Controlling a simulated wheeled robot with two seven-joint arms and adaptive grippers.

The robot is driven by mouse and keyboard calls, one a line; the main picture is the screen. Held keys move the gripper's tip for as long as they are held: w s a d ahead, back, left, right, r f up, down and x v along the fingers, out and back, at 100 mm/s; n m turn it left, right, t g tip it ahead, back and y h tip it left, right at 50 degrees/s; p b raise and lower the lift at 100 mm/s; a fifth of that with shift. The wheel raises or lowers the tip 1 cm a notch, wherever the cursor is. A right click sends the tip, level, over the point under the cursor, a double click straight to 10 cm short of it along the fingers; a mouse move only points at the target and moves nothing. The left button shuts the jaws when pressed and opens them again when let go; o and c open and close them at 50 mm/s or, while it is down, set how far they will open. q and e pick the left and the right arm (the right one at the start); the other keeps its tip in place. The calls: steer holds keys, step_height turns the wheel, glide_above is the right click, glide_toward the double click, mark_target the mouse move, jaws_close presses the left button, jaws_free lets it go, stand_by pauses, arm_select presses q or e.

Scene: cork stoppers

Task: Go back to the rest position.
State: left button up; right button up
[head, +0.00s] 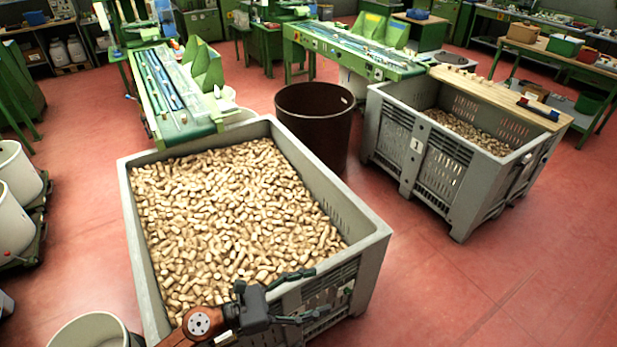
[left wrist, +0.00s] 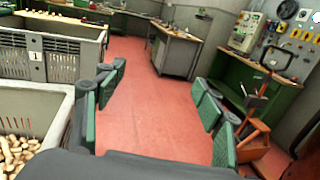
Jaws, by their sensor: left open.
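My left gripper (head: 312,297) is over the front wall of the large grey crate (head: 375,246), near its front right corner. The crate is filled with many light cork stoppers (head: 225,215). The gripper's fingers are spread apart with nothing between them. In the left wrist view the open fingers (left wrist: 162,108) frame bare red floor, and the crate's rim (left wrist: 45,110) and some corks show at the left. An orange and dark arm (left wrist: 254,130), which looks like my right one, stands at the right of that view. Its jaws are too small to read.
A second grey crate (head: 447,190) marked 1 holds corks, with a wooden board (head: 495,95) across its back. A dark brown bin (head: 314,125) stands between the crates. Green conveyors (head: 175,95) are behind. A white bucket (head: 92,332) is at front left. The right floor is clear.

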arm_select(q)
steer(key=w+a+r+n+t+y, duration=0.2)
steer(key=w+a+r+n+t, duration=0.55)
steer(key=n, duration=0.55)
steer(key=w+a+f+n+t+y, duration=0.2)
steer(key=a+f+n+t+y, duration=0.1)
steer(key=a+n+y, duration=0.3)
steer(key=w+a+f+n+t+y, duration=0.1)
steer(key=a+f+n+t+y, duration=0.15)
steer(key=a+n, duration=0.4)
steer(key=s+a+f+n+g+y, duration=0.3)
steer(key=a+f+n+y, duration=0.1)
steer(key=a+f+n, duration=0.35)
steer(key=s+a+f+n+g+y, duration=0.2)
steer(key=a+f+n+y, duration=0.3)
steer(key=a+f+n, duration=0.3)
steer(key=s+f+n+g+h, duration=0.1)
steer(key=s+f+n+g, duration=0.4)
steer(key=s+f, duration=0.55)
steer(key=s+f+n+g, duration=0.45)
steer(key=s+f, duration=0.35)
steer(key=s, duration=0.6)
step_height(320, 180, down, 29)
steer(key=s+g, duration=0.2)
steer(key=s+f+m+g+h, duration=0.1)
steer(key=s+f, duration=1.7)
steer(key=s, duration=0.2)
steer(key=shift+s+d+f, duration=0.15)
steer(key=shift+d, duration=0.1)
